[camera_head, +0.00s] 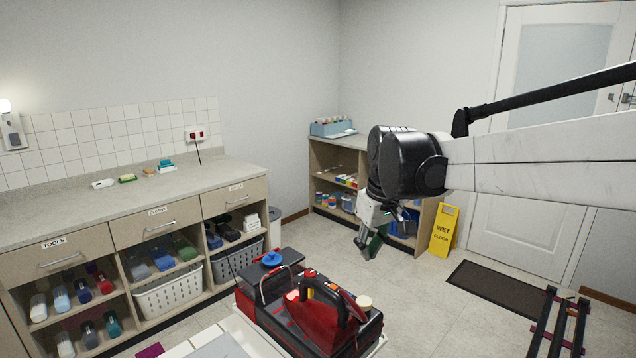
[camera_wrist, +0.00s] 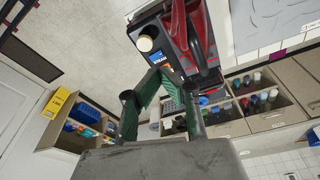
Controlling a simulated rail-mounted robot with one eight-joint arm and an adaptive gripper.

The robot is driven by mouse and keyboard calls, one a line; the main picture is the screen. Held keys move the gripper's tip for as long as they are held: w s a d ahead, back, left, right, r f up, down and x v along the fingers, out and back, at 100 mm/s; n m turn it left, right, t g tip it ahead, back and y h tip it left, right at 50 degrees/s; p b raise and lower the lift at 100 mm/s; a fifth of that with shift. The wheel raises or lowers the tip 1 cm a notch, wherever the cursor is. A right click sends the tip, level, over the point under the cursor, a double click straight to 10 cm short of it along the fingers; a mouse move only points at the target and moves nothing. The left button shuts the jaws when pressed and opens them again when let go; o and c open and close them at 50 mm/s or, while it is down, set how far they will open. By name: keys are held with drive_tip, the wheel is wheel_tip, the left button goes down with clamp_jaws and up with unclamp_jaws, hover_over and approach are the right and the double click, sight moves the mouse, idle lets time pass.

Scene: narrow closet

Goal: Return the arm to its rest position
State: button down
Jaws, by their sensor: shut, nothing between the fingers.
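My arm reaches in from the right edge of the head view, and my gripper (camera_head: 366,246) hangs from its end, pointing down. It is in mid-air above the floor, in front of the low shelf unit and apart from it. In the wrist view the green fingers of my gripper (camera_wrist: 161,76) come together at their tips, shut with nothing between them. A red and black machine (camera_head: 318,312) stands below and to the left of the gripper. The same machine shows at the top of the wrist view (camera_wrist: 185,40).
A counter (camera_head: 130,200) with drawers and open bins runs along the left wall. A low shelf unit (camera_head: 340,143) stands at the back. A yellow wet-floor sign (camera_head: 443,230) and a dark mat (camera_head: 503,289) are to the right. The floor between machine and mat is clear.

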drive_tip(key=s+d+f+m+t+b, duration=0.1)
drive_tip(key=s+d+f, duration=0.3)
drive_tip(key=s, duration=0.8)
drive_tip(key=s+d+f+m+t+h+b, duration=0.1)
drive_tip(key=s+d+f+m+t, duration=0.3)
drive_tip(key=s, duration=0.8)
drive_tip(key=shift+s+d+f+b, duration=0.4)
drive_tip(key=shift+d+f+b, duration=0.15)
drive_tip(key=shift+f+b, duration=0.15)
